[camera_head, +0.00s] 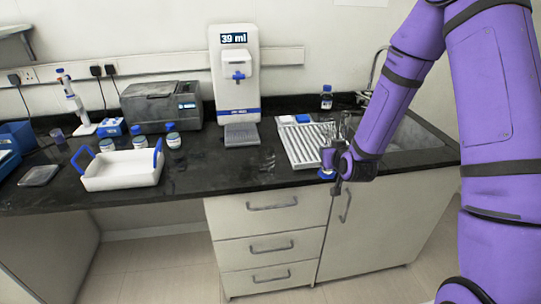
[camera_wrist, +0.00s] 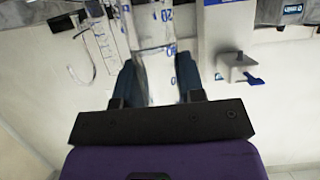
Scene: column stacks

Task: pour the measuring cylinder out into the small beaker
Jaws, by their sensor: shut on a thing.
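My gripper (camera_head: 331,163) is at the front edge of the counter, beside the draining rack. In the wrist view my gripper (camera_wrist: 156,80) is shut on the measuring cylinder (camera_wrist: 155,62), clear with blue graduation marks, between its two dark fingers. A blue round piece (camera_head: 327,174) shows just below the gripper in the head view; it looks like the cylinder's foot. Liquid inside cannot be made out. Another clear graduated vessel (camera_wrist: 102,42) shows beside the cylinder in the wrist view.
The ribbed draining rack (camera_head: 303,148) lies left of the sink (camera_head: 413,134). A dispenser reading 39 ml (camera_head: 235,75) stands at the wall. A white tray with blue handles (camera_head: 122,171) and several blue-lidded jars (camera_head: 173,138) stand left.

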